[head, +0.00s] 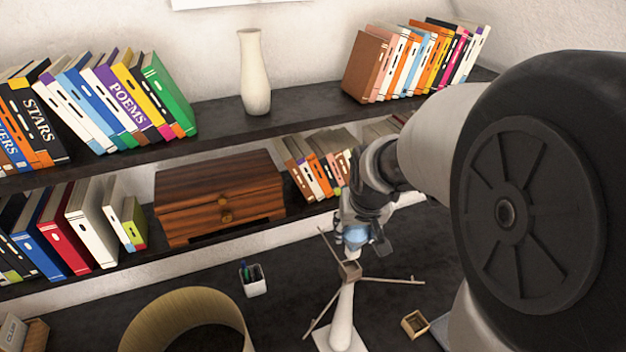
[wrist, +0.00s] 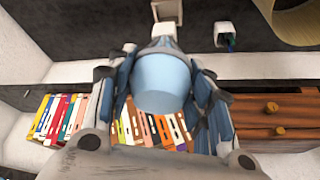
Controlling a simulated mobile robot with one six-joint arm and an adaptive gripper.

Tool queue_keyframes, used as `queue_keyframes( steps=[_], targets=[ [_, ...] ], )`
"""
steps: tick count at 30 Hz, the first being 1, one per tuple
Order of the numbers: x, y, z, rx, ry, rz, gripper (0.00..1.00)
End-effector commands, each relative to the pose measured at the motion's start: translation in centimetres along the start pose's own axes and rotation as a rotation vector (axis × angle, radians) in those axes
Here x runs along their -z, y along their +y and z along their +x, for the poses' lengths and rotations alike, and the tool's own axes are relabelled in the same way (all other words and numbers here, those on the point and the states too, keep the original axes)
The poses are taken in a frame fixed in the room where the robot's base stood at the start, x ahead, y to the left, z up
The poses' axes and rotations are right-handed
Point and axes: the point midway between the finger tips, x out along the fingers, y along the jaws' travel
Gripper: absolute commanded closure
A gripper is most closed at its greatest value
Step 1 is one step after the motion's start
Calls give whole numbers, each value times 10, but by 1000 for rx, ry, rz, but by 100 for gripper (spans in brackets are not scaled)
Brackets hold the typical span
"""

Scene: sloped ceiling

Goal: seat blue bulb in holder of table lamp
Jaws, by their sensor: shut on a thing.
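My gripper (head: 355,228) is shut on the blue bulb (head: 356,237), which also shows between the two fingers in the wrist view (wrist: 162,82). The table lamp (head: 342,318) stands on the dark desk with a white stem and several thin arms spreading from its top. Its holder (head: 349,271) is a small brownish block at the top of the stem. In the head view the bulb appears just above the holder; I cannot tell whether they touch. In the wrist view the bulb hides much of what lies beyond it, and the holder cannot be made out.
A round tan lampshade (head: 190,318) stands on the desk at the left. A white pen cup (head: 253,281) is behind it. A small wooden box (head: 415,324) lies right of the lamp. Shelves with books, a vase (head: 255,72) and a wooden drawer box (head: 218,200) are behind.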

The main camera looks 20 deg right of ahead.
Motion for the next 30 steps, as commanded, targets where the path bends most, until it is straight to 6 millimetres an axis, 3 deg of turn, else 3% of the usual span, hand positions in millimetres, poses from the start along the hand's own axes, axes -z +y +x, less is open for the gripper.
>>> queue_keyframes(
  steps=[30],
  targets=[
    [-20, 0, 49, 0, 0, 0, 75]
  ],
)
